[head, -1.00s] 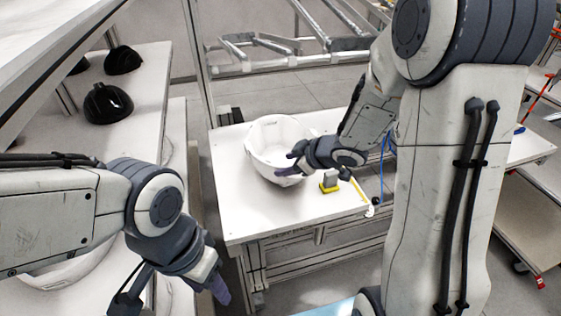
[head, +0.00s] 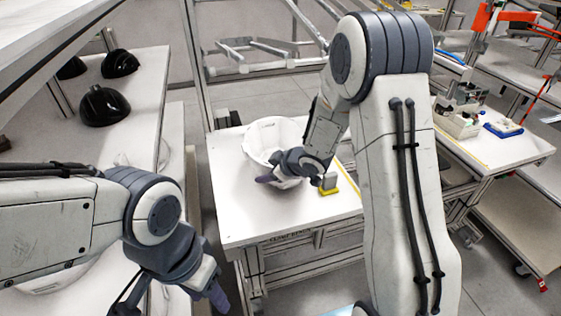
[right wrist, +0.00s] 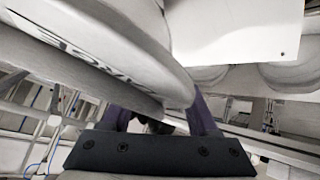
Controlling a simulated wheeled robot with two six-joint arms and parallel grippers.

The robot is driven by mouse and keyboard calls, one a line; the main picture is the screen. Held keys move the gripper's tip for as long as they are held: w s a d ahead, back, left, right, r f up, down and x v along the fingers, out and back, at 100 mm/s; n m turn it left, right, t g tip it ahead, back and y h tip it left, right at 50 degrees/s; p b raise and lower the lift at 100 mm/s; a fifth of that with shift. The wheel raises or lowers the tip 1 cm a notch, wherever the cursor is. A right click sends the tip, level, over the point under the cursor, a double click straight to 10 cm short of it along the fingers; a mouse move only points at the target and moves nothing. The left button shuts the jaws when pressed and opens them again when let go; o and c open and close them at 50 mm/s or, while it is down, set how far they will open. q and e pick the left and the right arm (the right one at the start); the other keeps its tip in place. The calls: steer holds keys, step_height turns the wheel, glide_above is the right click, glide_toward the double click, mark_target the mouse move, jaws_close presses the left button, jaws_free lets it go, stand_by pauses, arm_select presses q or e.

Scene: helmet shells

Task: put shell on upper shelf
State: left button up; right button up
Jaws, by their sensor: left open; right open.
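A white helmet shell (head: 270,139) sits open side up on the white table (head: 233,220) in the head view. My right gripper (head: 275,179) is open at the near rim of the shell. In the right wrist view the shell's pale, lettered rim (right wrist: 120,65) is close up, and the purple fingers (right wrist: 165,118) show on both sides under it; contact is hard to tell. My left gripper (head: 216,295) is open and empty at the lower left, beside the shelf unit. Black shells (head: 106,105) stand on the upper shelf (head: 140,95) at the left.
A yellow and grey object (head: 329,186) stands on the table just right of my right gripper. A metal upright (head: 199,60) stands between shelf and table. Another bench (head: 490,150) with small items is at the right.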

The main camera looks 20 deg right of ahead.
jaws_close()
steer(key=shift+r, duration=0.15)
stand_by(1.2)
